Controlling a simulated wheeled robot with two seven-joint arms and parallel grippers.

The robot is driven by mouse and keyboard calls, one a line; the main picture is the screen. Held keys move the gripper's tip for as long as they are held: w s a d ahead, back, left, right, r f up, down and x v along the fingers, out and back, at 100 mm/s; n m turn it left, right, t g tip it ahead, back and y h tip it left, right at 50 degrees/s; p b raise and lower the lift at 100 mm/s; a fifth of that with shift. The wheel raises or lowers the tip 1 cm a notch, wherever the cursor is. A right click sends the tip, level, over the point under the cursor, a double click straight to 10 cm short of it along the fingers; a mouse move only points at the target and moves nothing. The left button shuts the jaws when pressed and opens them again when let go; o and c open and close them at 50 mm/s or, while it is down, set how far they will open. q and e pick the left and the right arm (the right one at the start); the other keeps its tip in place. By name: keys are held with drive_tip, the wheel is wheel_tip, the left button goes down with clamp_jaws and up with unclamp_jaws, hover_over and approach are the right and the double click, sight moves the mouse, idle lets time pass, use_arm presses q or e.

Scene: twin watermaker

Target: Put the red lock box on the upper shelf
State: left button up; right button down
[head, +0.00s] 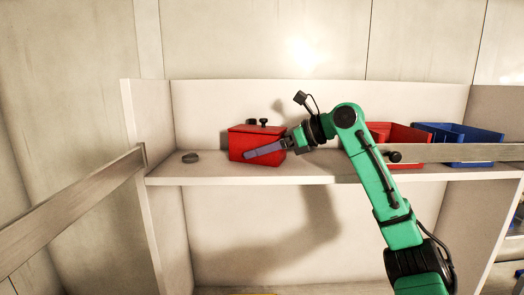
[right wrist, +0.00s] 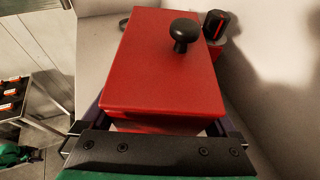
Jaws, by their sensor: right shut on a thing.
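The red lock box (head: 245,141) is at the left part of the upper shelf (head: 215,172), with black knobs showing at its top. My right gripper (head: 265,150) is shut on it from the right, with one purple finger along its front face. In the right wrist view the box (right wrist: 155,75) sits between the two fingers, its lid and round black knob facing the camera. The box looks level and at the shelf's height; I cannot tell whether its underside touches the board. The far finger is hidden in the head view. My left gripper is not in view.
A small dark round item (head: 190,157) lies on the shelf left of the box. A red bin (head: 405,133) and a blue bin (head: 465,153) stand to the right. A rail (head: 450,152) crosses the shelf's right front. The shelf's side wall (head: 150,135) bounds the left.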

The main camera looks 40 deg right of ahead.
drive_tip(key=shift+s, duration=0.1)
unclamp_jaws()
drive_tip(key=shift+s+d+r, duration=0.1)
drive_tip(key=shift+s, duration=0.05)
drive_tip(key=b+v, duration=0.2)
drive_tip(key=v, duration=1)
